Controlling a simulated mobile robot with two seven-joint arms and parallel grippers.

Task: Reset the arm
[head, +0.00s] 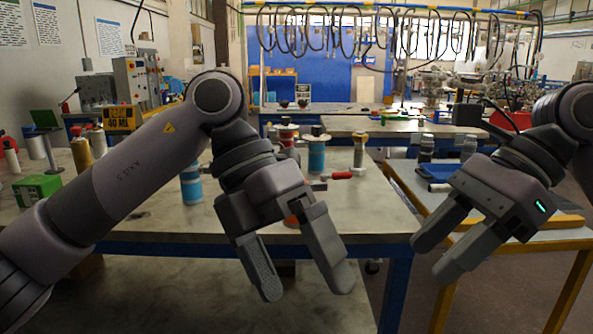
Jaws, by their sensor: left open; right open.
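My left gripper (306,287) hangs in front of the near edge of the workbench, its two fingers spread apart and nothing between them. Its arm comes in from the lower left, bends at a raised elbow and points down. My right gripper (441,256) is at the right, tilted down to the left, fingers apart and empty, in front of the yellow-framed table. Blue flanged vessels stand on the workbench behind my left arm: one (191,184) at the left of the wrist and one (316,152) farther back. An orange-red object is partly hidden behind my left gripper.
The workbench (381,212) has a blue frame. On it are a green box (37,189), a red-handled tool (337,176) and a tan cylinder (81,154). Dark-topped jars (426,148) stand on the right-hand table (573,238). A gap separates the two tables.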

